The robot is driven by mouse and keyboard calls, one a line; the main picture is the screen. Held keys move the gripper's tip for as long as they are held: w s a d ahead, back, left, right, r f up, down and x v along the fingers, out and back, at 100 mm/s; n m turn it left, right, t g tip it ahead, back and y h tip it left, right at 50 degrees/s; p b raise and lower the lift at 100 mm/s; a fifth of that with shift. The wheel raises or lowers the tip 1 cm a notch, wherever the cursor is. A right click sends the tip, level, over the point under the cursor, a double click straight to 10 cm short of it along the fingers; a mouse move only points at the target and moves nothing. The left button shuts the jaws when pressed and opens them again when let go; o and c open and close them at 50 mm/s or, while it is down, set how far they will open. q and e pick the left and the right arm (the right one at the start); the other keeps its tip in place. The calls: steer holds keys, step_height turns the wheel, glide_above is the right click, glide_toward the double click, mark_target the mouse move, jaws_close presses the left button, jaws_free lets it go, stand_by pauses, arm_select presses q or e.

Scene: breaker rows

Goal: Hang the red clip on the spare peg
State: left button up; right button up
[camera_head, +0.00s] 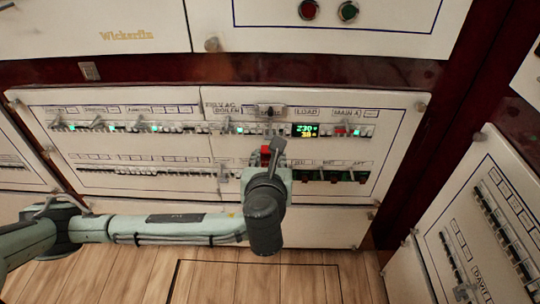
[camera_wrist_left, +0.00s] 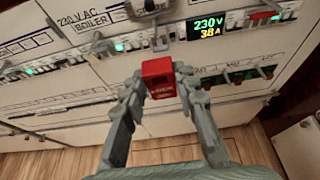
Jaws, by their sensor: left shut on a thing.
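The red clip (camera_wrist_left: 158,78) is between the two fingers of my left gripper (camera_wrist_left: 161,90) in the left wrist view. The gripper is shut on it and holds it in front of the breaker panel, just below the upper breaker row. A grey part, possibly a shackle, shows above its red body. In the head view the red clip (camera_head: 265,151) shows small above my left gripper (camera_head: 267,164), which hides part of the panel. I cannot tell which fitting is the spare peg. My right gripper is not in view.
The cream breaker panel (camera_head: 180,185) has two switch rows. A lit display (camera_head: 305,130) sits right of the clip, and a grey fitting (camera_wrist_left: 145,8) projects above it. Grey levers (camera_head: 97,121) stick out along the upper row. Another panel (camera_head: 480,220) stands at right.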

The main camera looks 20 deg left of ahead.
mark_target(270, 130)
arm_select(q)
steer(key=shift+w+a, duration=0.2)
steer(key=shift+w, duration=0.4)
steer(key=shift+w+a, duration=0.15)
steer(key=shift+w, duration=0.4)
steer(key=w, duration=0.3)
steer(key=shift+w+a, duration=0.1)
steer(key=shift+a, duration=0.3)
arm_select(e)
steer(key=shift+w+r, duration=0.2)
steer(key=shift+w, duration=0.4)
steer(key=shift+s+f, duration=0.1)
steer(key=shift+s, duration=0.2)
arm_select(q)
steer(key=shift+w+a, duration=0.1)
steer(key=shift+w, duration=0.25)
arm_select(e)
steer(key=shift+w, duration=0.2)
arm_select(q)
steer(key=shift+w+a, duration=0.25)
steer(key=shift+w, duration=0.55)
steer(key=shift+w+a, duration=0.2)
steer(key=shift+w, duration=0.6)
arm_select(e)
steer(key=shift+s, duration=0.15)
arm_select(q)
steer(key=o, duration=1.2)
